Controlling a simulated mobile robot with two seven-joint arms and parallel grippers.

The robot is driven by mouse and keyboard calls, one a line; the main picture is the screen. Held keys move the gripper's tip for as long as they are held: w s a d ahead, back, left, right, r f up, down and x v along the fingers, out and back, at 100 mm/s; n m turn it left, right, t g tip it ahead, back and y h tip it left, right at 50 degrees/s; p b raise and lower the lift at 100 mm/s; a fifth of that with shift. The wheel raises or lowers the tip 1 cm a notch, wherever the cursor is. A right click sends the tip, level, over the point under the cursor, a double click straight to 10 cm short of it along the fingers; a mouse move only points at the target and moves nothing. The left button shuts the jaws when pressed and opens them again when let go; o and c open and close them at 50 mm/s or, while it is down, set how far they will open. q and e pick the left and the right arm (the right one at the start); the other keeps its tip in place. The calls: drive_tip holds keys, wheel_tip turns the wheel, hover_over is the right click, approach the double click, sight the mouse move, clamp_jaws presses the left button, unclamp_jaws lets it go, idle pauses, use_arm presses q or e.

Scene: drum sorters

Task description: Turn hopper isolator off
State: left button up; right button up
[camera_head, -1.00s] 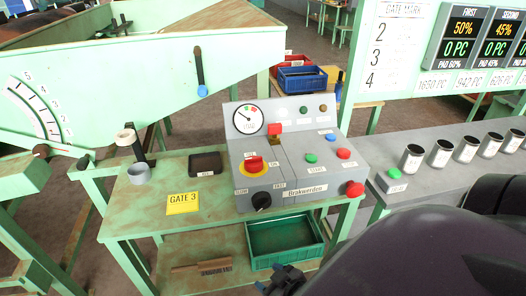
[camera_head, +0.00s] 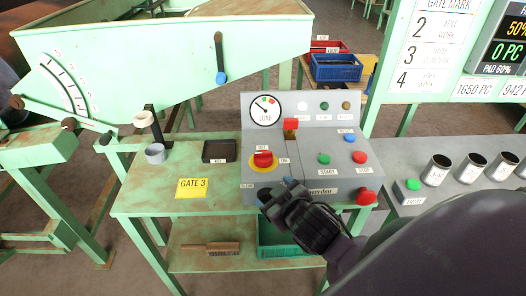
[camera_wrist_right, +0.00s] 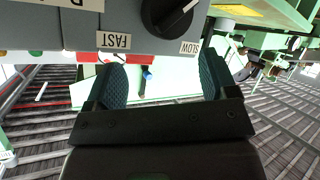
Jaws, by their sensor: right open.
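The isolator is a red rotary switch on a yellow plate (camera_head: 263,160) on the grey control box, with an "OFF" label above it and an "ON" label to its right. My right gripper (camera_head: 280,190) is in front of the box's lower left, just below the isolator, and hides the black speed knob in the head view. In the right wrist view the right gripper (camera_wrist_right: 158,85) is open and empty, its fingers apart. The black knob (camera_wrist_right: 170,14) shows there beyond the fingertips, between the "FAST" and "SLOW" labels. My left gripper is in neither view.
The box also carries a load gauge (camera_head: 265,111), a red lever (camera_head: 291,124), a green start button (camera_head: 324,158) and red stop buttons (camera_head: 360,157).

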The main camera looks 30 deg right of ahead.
drive_tip(key=w+a+r+n+t+y, duration=0.35)
drive_tip(key=w+r+t, duration=0.2)
drive_tip(key=r, duration=0.25)
drive_tip(key=w+a+r+n+g+y, duration=0.1)
drive_tip(key=w+a+r+n+y, duration=0.2)
drive_tip(key=a+r+n+y, duration=0.8)
drive_tip(key=n+g+h, duration=1.2)
drive_tip(key=n+g, duration=0.5)
approach(263, 152)
drive_tip(key=shift+a+m, duration=0.1)
drive_tip(key=shift+m, duration=0.15)
wheel_tip(263, 152, down, 10)
drive_tip(key=shift+f+p, duration=0.2)
drive_tip(key=shift+p, duration=0.5)
